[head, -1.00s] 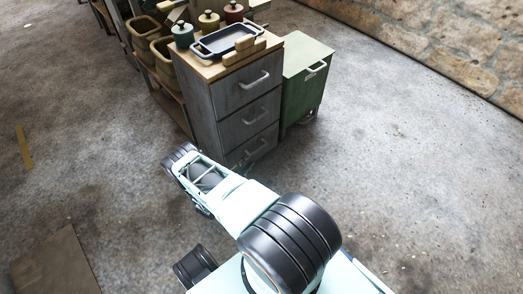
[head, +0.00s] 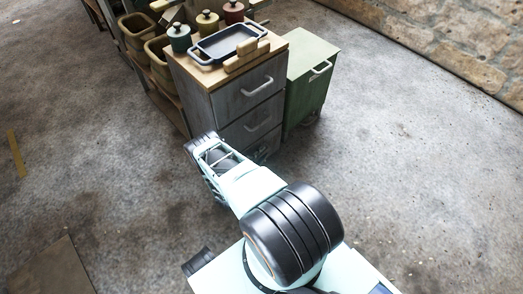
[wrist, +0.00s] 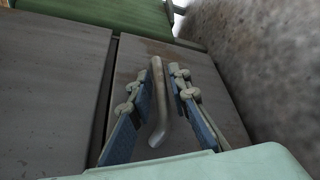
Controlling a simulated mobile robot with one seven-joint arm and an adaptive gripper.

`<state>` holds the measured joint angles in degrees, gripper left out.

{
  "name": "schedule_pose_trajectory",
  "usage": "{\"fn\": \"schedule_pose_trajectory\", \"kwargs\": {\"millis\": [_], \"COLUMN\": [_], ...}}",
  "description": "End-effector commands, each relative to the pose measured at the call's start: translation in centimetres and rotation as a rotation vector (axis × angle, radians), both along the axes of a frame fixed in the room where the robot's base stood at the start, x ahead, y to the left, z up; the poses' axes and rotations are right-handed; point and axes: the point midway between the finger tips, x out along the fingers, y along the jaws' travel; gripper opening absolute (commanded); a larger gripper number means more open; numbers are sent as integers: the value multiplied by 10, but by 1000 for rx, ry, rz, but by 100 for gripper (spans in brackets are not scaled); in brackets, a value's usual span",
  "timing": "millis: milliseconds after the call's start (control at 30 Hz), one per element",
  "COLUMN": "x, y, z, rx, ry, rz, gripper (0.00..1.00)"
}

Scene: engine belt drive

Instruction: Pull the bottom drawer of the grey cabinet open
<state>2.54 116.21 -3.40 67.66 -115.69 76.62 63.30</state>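The grey cabinet (head: 198,103) has a wooden top and stacked drawers with pale bar handles. In the head view, its bottom drawer (head: 268,146) is mostly hidden behind my arm. In the wrist view, the bottom drawer front (wrist: 222,98) fills the right part, and its pale handle (wrist: 158,105) runs up the middle. My gripper (wrist: 162,76) is open, with one blue-padded finger on each side of the handle. I see a gap beside the handle; contact is not clear. The drawers look closed.
A green cabinet (head: 312,80) stands close to the right of the grey one. A tray (head: 228,43) and pots (head: 179,37) sit on the wooden top. Bins (head: 160,55) stand on a shelf at the left. The concrete floor in front is mostly open.

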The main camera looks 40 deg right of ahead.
Motion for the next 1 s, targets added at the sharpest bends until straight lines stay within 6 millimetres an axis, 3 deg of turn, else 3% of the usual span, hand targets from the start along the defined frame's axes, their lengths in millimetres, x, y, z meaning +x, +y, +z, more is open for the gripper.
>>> {"fn": "schedule_pose_trajectory", "kwargs": {"millis": [367, 533, 1000], "x": [-2, -2, -1], "y": [-2, -1, -1], "z": [-1, -1, -1], "rx": [0, 0, 0], "ry": [1, 1, 1], "rz": [1, 1, 1], "gripper": [17, 0, 0]}}
